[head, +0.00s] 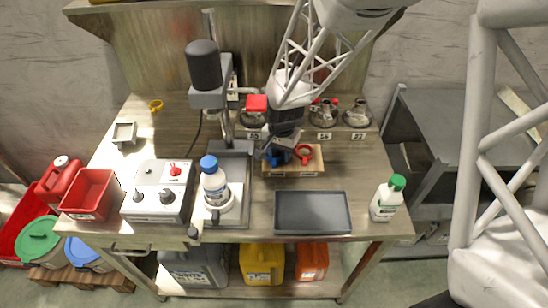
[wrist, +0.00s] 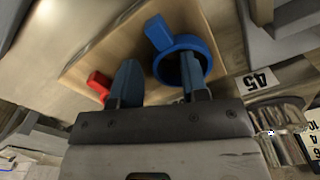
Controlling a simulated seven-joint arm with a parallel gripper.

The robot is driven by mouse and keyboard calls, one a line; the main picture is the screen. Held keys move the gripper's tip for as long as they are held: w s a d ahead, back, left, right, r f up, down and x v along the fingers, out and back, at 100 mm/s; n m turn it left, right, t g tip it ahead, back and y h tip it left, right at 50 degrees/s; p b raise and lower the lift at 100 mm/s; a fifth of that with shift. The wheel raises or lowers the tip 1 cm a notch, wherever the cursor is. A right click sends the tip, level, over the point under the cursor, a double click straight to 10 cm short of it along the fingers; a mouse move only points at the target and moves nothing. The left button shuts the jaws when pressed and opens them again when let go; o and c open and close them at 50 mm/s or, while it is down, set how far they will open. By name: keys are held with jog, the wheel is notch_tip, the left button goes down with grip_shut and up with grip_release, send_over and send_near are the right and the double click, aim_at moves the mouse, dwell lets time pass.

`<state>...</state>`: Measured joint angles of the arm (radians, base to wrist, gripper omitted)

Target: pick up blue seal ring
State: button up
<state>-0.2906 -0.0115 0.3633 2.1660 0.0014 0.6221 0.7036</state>
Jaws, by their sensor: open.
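The blue seal ring (wrist: 205,48), with a square tab, lies on a light wooden board (wrist: 110,52). In the head view the ring (head: 276,158) is partly covered by my gripper (head: 281,150). In the wrist view my gripper (wrist: 159,68) is open just above the board. Its right finger overlaps the ring's opening and its left finger is outside the ring; I cannot tell whether they touch it. A red ring (head: 304,153) lies beside it on the board; in the wrist view the left finger partly hides this red ring (wrist: 99,84).
Metal fittings (head: 357,113) with number plates stand behind the board. A grey stand (head: 232,160) is close on the left, with a blue-capped bottle (head: 214,184). A dark tray (head: 312,212) lies in front. A yellow ring (head: 156,104) lies at the back left.

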grip_shut()
dwell(0.5)
notch_tip(320, 180, up, 10)
dwell(0.7)
jog(key=shift+w+d, duration=0.1)
dwell(0.5)
